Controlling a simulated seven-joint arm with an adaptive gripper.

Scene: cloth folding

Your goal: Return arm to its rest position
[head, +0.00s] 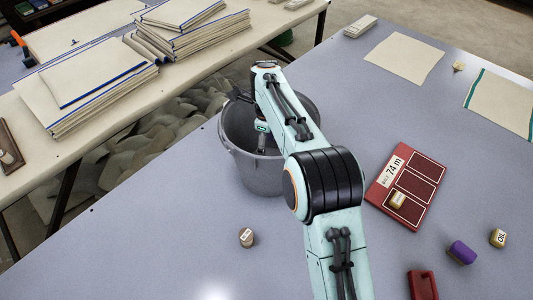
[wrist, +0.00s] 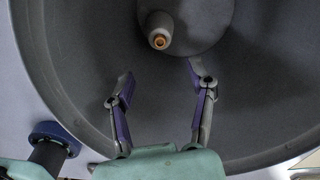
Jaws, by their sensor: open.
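My arm reaches from the bottom of the head view over a grey bucket (head: 254,170) on the blue-grey table. My gripper hangs over or in the bucket, and the arm and bucket rim partly hide it in the head view. In the wrist view my gripper (wrist: 160,76) has its two fingers spread apart with nothing between them. The bucket's inner wall (wrist: 60,75) surrounds the fingers in that view. A grey round part with a brass-coloured tip (wrist: 159,40) shows inside the bucket, beyond the fingertips.
A red board (head: 408,217) lies right of my arm, with a small labelled block on it. A purple object (head: 462,252), small blocks and a red object (head: 423,285) are nearby. Flat cloths (head: 405,57) lie far right. Folded stacks (head: 100,75) fill the left table.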

